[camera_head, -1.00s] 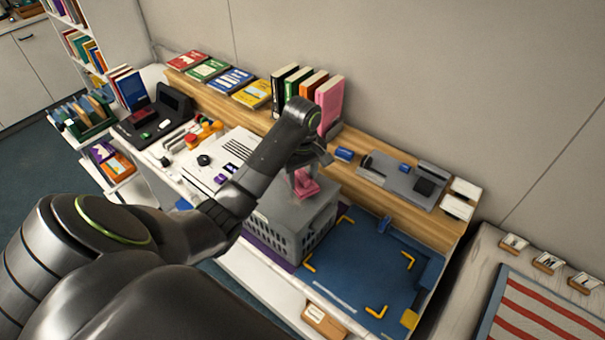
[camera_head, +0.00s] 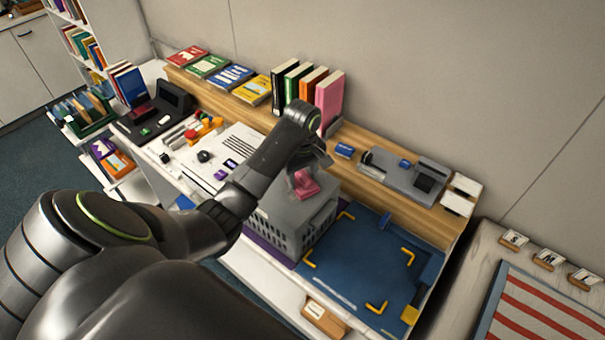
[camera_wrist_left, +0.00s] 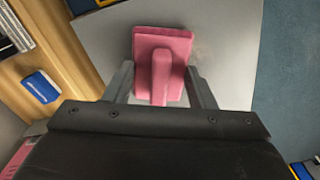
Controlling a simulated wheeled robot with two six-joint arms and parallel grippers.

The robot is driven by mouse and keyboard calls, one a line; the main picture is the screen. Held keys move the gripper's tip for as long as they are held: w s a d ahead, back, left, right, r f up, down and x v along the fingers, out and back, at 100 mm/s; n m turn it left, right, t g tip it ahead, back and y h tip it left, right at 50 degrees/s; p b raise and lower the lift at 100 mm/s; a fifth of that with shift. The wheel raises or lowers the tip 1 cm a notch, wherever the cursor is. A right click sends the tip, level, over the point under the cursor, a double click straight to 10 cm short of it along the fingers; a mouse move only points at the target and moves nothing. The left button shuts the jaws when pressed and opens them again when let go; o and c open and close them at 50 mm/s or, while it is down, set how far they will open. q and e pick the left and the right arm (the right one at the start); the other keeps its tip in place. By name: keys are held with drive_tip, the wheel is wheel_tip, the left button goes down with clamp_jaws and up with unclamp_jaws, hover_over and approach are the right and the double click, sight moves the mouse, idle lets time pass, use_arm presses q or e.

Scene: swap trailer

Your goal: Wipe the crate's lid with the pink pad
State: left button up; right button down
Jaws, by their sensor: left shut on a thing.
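The pink pad (camera_head: 306,187) has a flat base and an upright grip. It also shows in the left wrist view (camera_wrist_left: 163,45). My left gripper (camera_head: 300,170) is shut on the pad's grip, pointing down over the crate; its fingers (camera_wrist_left: 160,85) stand on either side of the grip. The grey crate (camera_head: 318,229) has slotted sides and a flat grey lid (camera_head: 283,206). The pad is on or just above the lid; I cannot tell if they touch. My arm hides part of the lid. My right gripper is not in view.
A blue mat (camera_head: 352,272) with yellow corner marks lies right of the crate, mostly clear. Upright books, one a pink book (camera_head: 329,101), stand on the wooden ledge behind. A grey device (camera_head: 407,174) sits on the ledge at right. A white sheet (camera_head: 232,152) lies left of the crate.

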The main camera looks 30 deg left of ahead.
use_arm(q)
drive_tip(key=shift+s+a+r, duration=0.1)
drive_tip(key=shift+s+a, duration=0.1)
drive_tip(key=shift+s, duration=1.65)
drive_tip(key=shift+w+d+f, duration=0.15)
drive_tip(key=shift+w, duration=0.7)
drive_tip(key=shift+w+d+f, duration=0.1)
drive_tip(key=shift+w+f, duration=0.05)
drive_tip(key=shift+w, duration=0.7)
drive_tip(key=shift+w+d+r, duration=0.1)
drive_tip(key=shift+w+d, duration=0.1)
drive_tip(key=shift+w, duration=1.65)
drive_tip(key=shift+s+a+r, duration=0.1)
drive_tip(key=shift+s+a, duration=0.05)
drive_tip(key=shift+s, duration=0.8)
drive_tip(key=shift+s+a+r, duration=0.1)
drive_tip(key=shift+s, duration=0.8)
drive_tip(key=shift+s+a+f, duration=0.1)
drive_tip(key=shift+s, duration=1.65)
drive_tip(key=shift+w+d, duration=0.2)
drive_tip(key=shift+w, duration=1.65)
drive_tip(key=shift+w+d, duration=0.15)
drive_tip(key=shift+w, duration=1.7)
